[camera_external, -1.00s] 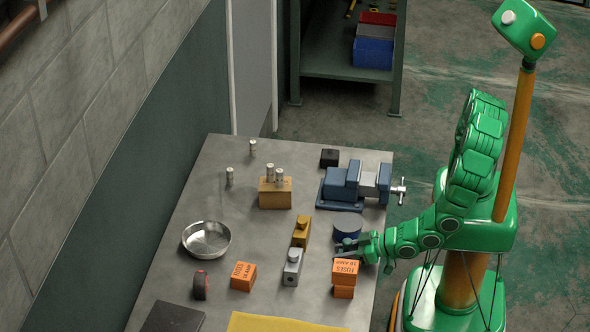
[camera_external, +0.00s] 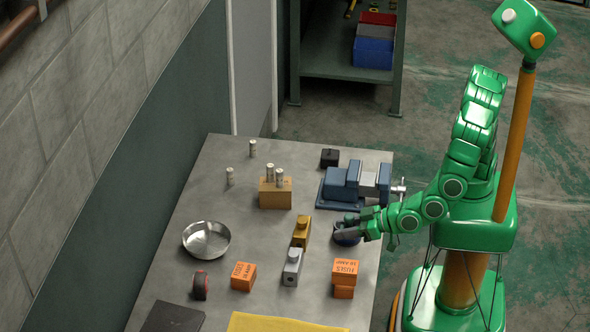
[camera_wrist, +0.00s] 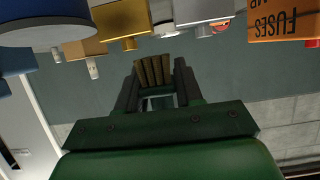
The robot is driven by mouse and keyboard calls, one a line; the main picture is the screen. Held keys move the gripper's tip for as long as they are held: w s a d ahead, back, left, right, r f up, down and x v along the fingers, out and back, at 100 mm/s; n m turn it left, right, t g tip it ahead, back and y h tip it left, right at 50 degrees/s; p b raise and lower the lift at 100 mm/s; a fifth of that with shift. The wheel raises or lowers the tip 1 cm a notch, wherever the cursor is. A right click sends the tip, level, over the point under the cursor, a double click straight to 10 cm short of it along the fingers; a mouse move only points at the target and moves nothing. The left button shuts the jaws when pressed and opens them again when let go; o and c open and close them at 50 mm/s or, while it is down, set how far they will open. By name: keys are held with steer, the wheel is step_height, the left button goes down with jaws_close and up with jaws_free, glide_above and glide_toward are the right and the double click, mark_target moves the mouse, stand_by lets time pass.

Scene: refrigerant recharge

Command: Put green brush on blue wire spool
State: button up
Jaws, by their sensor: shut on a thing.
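The blue wire spool (camera_external: 345,239) stands on the workbench, partly covered by my gripper (camera_external: 357,226) in the external view. In the wrist view a blue round shape, apparently the spool (camera_wrist: 55,12), is at the top left. My gripper (camera_wrist: 156,90) is shut on the brush (camera_wrist: 154,70), whose tan bristles show between the fingers. The brush's green part is hard to make out. The gripper is at the spool, but I cannot tell whether the brush touches it.
Stacked orange fuse boxes (camera_external: 345,271), a yellow block (camera_external: 301,233) and a grey block (camera_external: 292,268) stand near the spool. A blue vise (camera_external: 342,187) is behind it. A metal bowl (camera_external: 206,240) is at the left, with bare bench around it.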

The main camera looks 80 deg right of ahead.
steer(key=shift+d+r, duration=0.15)
steer(key=shift+r, duration=0.35)
steer(key=s+d+r+m+g+h, duration=0.2)
steer(key=s+d+r+m+h, duration=0.25)
steer(key=d, duration=0.45)
steer(key=s+d+r+m+g+h, duration=0.2)
steer(key=s+d+r+m+h, duration=0.3)
steer(key=d, duration=0.4)
steer(key=shift+n, duration=0.25)
steer(key=w+a+f, duration=0.2)
steer(key=w+f, duration=0.1)
steer(key=w+a+f, duration=0.2)
steer(key=w+f, duration=0.1)
steer(key=w+a+f, duration=0.3)
steer(key=shift+f, duration=0.2)
steer(key=shift+w+a+f, duration=0.3)
steer(key=shift+w+f, duration=0.25)
steer(key=shift+f, duration=0.1)
steer(key=shift+w+f, duration=0.1)
steer(key=shift+f, duration=1.55)
